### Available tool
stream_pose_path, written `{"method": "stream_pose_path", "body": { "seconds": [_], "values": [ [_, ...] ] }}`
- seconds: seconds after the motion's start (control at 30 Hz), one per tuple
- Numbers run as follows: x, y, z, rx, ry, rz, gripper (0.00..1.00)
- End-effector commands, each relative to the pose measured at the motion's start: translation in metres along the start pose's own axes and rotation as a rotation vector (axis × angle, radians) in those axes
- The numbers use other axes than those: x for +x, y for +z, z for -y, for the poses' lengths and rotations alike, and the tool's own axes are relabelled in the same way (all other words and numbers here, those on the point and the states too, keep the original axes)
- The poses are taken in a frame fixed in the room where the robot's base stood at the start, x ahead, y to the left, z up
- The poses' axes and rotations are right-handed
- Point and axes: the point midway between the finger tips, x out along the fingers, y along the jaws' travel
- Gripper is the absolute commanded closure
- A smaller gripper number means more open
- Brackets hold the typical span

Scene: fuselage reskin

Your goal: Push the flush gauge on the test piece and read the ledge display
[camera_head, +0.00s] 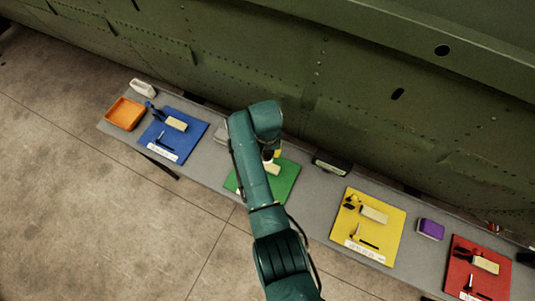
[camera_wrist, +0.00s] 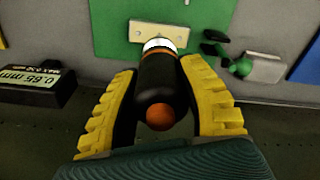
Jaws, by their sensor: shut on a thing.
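My gripper (camera_wrist: 160,80) has its yellow fingers shut on the flush gauge (camera_wrist: 158,85), a black cylinder with an orange end and a silver collar. The collar end meets the cream test piece (camera_wrist: 172,32) in the wrist view. It looks pressed against it, but the contact itself is hidden. The test piece lies on the green mat (camera_wrist: 110,22). The ledge display (camera_wrist: 30,82) stands beside the mat and seems to read 0.65 mm, with a partly legible MAX label. In the head view the display (camera_head: 332,163) is right of the green mat (camera_head: 286,182), and my arm hides most of the gripper.
Blue (camera_head: 190,142), yellow (camera_head: 390,222) and red (camera_head: 463,252) mats with blocks and tools lie along the grey ledge (camera_head: 320,195). An orange tray (camera_head: 125,113) is at the left end, a purple block (camera_head: 431,229) right. The green fuselage wall (camera_head: 300,80) rises behind.

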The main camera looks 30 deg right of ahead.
Motion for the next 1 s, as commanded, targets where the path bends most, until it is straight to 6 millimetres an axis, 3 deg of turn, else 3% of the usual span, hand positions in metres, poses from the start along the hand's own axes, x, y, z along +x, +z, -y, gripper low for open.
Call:
{"method": "stream_pose_path", "body": {
  "seconds": [0.17, 0.6, 1.0],
  "values": [
    [0.007, -0.002, -0.001, 0.006, -0.001, -0.002, 0.96],
    [0.056, -0.001, 0.0, 0.003, -0.001, -0.004, 0.96],
    [0.057, 0.0, 0.0, 0.003, -0.001, -0.004, 0.96]
  ]
}}
